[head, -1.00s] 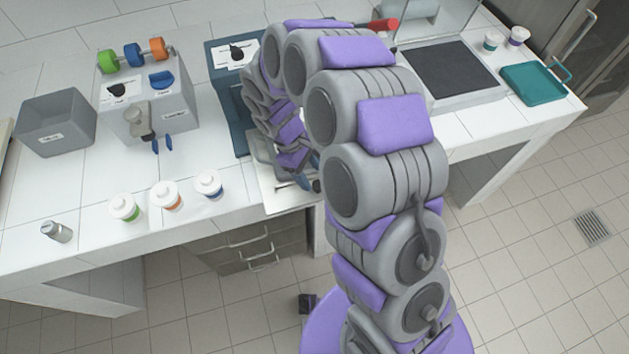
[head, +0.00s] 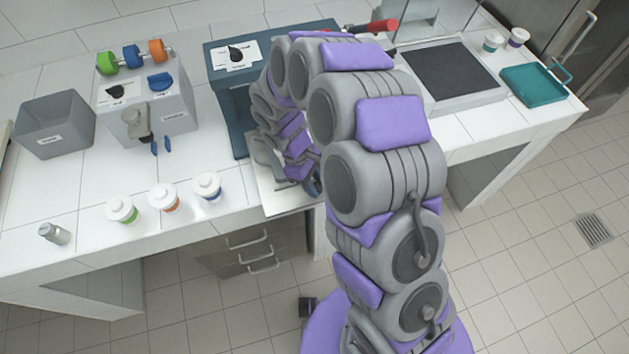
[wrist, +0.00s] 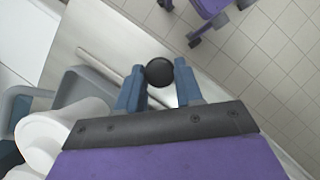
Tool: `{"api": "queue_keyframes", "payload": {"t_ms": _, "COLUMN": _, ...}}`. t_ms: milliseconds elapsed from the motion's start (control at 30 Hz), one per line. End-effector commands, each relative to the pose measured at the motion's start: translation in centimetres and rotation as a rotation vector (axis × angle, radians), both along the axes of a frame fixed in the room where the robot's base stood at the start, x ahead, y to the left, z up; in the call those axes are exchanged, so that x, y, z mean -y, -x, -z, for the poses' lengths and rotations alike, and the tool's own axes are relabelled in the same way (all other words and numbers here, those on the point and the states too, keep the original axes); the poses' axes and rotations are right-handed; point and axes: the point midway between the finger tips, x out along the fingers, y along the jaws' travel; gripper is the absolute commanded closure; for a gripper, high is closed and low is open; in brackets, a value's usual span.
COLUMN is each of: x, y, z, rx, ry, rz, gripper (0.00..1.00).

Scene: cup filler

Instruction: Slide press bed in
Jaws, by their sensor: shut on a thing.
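The press (head: 228,105) is a dark teal machine on the bench, partly hidden behind my arm. Its bed is a pale flat plate (head: 279,203) that sticks out at the bench's front edge; it also shows in the wrist view (wrist: 104,38). A round black knob (wrist: 159,72) is at the bed's outer edge, with a thin metal rod beside it. My gripper (wrist: 158,88) has its two blue fingers on either side of the knob, shut on it. In the head view my gripper (head: 313,188) is mostly hidden by my arm, and the knob is hidden.
White lidded jars (head: 165,197) stand left of the bed, with a small metal canister (head: 54,233) farther left. A grey bin (head: 55,125) and a grey dispenser box (head: 165,110) are behind. A dark-topped platform (head: 450,70) and teal tray (head: 535,85) are at right.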

Motion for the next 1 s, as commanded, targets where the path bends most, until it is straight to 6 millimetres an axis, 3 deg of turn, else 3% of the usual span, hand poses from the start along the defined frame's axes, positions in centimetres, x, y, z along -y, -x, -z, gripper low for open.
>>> {"api": "queue_keyframes", "payload": {"t_ms": 300, "x": 0.1, "y": 0.0, "z": 0.0, "rx": 0.0, "ry": 0.0, "rz": 0.0, "gripper": 1.0}}
{"api": "queue_keyframes", "payload": {"t_ms": 667, "x": 0.0, "y": -0.3, "z": -0.1, "rx": 0.001, "ry": 0.001, "rz": 0.001, "gripper": 1.0}}
{"api": "queue_keyframes", "payload": {"t_ms": 867, "x": -0.5, "y": -2.1, "z": -0.2, "rx": -0.001, "ry": 0.003, "rz": 0.0, "gripper": 1.0}}
{"api": "queue_keyframes", "payload": {"t_ms": 1000, "x": -1.2, "y": -4.5, "z": -0.3, "rx": 0.003, "ry": 0.002, "rz": 0.001, "gripper": 1.0}}
